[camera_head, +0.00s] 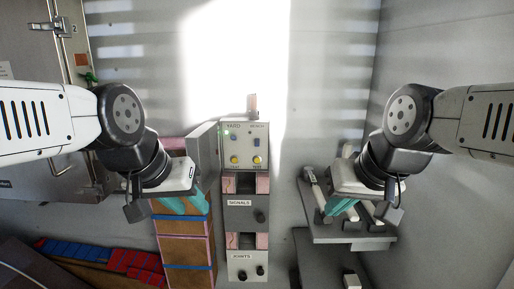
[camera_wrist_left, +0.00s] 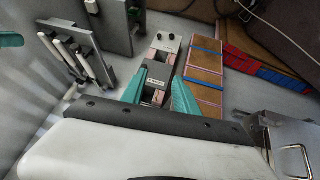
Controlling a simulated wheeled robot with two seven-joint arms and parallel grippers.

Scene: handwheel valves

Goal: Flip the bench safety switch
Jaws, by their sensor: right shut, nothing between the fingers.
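The bench switch (camera_head: 257,142) is a small dark lever under the BENCH label, at the right of the grey panel (camera_head: 246,128). The yard switch (camera_head: 235,142) is beside it on the left, near a lit green lamp (camera_head: 227,132). My left gripper (camera_head: 182,205) is left of and below the panel in the head view, apart from it. In the left wrist view its teal fingers (camera_wrist_left: 160,95) are spread with nothing between them. My right gripper (camera_head: 341,207) is right of the panel, shut and empty, in front of a grey rack.
Below the panel are a SIGNALS plate (camera_head: 239,202) and a POINTS plate (camera_head: 242,268) with dark knobs. Brown boxes (camera_head: 182,248) stand at left, and a grey lever rack (camera_head: 345,238) at right. A metal cabinet (camera_head: 40,150) is at far left.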

